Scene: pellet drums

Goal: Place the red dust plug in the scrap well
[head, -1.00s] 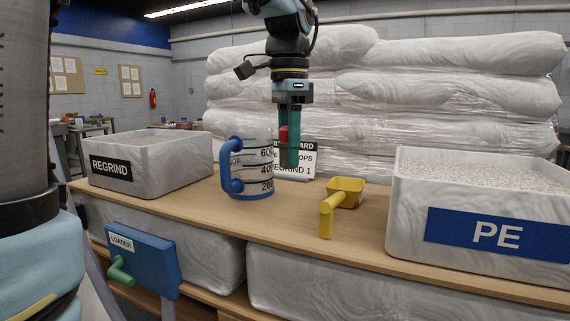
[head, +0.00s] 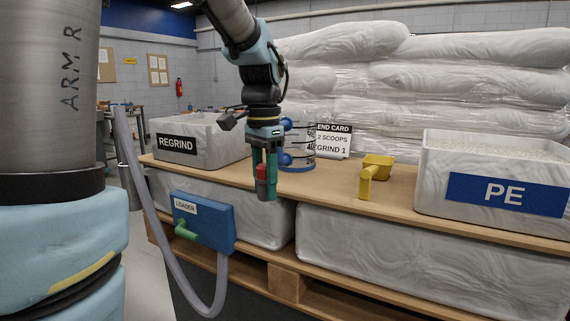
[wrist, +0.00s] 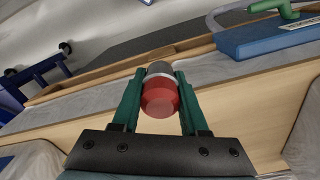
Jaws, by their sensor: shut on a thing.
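The red dust plug (head: 262,173) is between the green fingers of my gripper (head: 266,194), held up in front of the bench's front edge. In the wrist view the plug (wrist: 160,99) shows a red rounded body, a pale ring and a grey end, with a finger of my gripper (wrist: 158,76) on each side. My gripper is shut on it. I cannot make out a scrap well in either view.
A blue LOADER box (head: 203,222) with a green handle and grey hose (head: 216,292) is below left of my gripper. A measuring jug (head: 298,150) stands behind it. A REGRIND bin (head: 203,141), yellow scoop (head: 376,168) and PE bin (head: 493,178) stand on the bench (head: 330,188).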

